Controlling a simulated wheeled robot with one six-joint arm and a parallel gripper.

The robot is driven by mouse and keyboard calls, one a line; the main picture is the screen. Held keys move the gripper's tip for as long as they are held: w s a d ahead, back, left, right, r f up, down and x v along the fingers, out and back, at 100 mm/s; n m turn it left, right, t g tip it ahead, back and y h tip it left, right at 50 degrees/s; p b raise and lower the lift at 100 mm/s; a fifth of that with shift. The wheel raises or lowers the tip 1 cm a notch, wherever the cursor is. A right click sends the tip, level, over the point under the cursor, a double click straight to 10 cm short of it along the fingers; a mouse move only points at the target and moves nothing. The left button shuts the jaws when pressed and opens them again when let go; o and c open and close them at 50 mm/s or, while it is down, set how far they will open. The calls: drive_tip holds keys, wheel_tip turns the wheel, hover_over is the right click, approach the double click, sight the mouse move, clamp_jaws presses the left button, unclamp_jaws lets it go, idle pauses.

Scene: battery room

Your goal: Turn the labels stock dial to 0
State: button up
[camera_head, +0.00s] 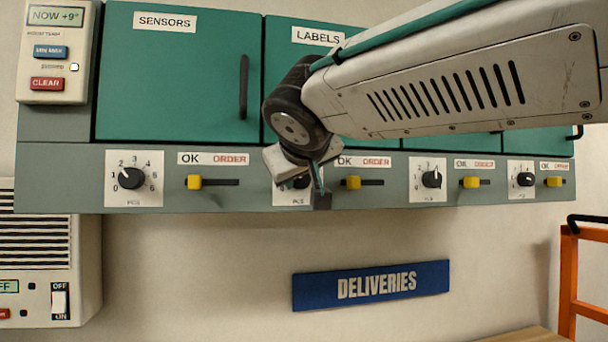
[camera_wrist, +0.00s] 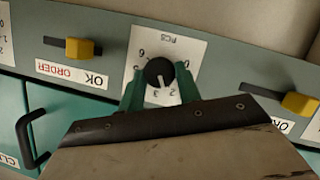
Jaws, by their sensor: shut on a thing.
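The labels stock dial (camera_wrist: 158,72) is a small black round knob with a white pointer line, on a white numbered plate (camera_wrist: 195,48) marked PCS. In the wrist view the plate is upside down, and the pointer is toward the 2 and 3 marks. My gripper (camera_wrist: 160,90) has its green fingers on either side of the knob, shut on it. In the head view my gripper (camera_head: 318,184) is in front of the dial and hides most of it; part of the plate (camera_head: 284,197) shows below the LABELS door (camera_head: 290,42).
Yellow OK/ORDER sliders flank the dial, on the left (camera_head: 194,182) and right (camera_head: 353,182). Other dials (camera_head: 131,178) sit along the same grey strip. A blue DELIVERIES sign (camera_head: 372,285) hangs below. An orange frame (camera_head: 567,285) stands at the right.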

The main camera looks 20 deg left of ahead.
drive_tip(key=n+t, duration=0.1)
drive_tip(key=n, duration=0.2)
drive_tip(key=n+t+h, duration=0.1)
drive_tip(key=n+t, duration=0.1)
drive_tip(key=n, duration=0.2)
drive_tip(key=f+n+t+h, duration=0.1)
drive_tip(key=n+t, duration=0.1)
drive_tip(key=n, duration=0.2)
drive_tip(key=shift+s+a, duration=0.15)
drive_tip(key=shift+a, duration=0.1)
drive_tip(key=shift+f+n+t+y, duration=0.15)
drive_tip(key=shift+n+t, duration=0.2)
drive_tip(key=shift+n, duration=0.75)
drive_tip(key=shift+f+n+t+y, duration=0.15)
drive_tip(key=shift+n+t, duration=0.2)
drive_tip(key=shift+n, duration=0.75)
drive_tip(key=o, duration=1)
drive_tip(key=shift+r, duration=0.1)
drive_tip(key=shift+c, duration=0.2)
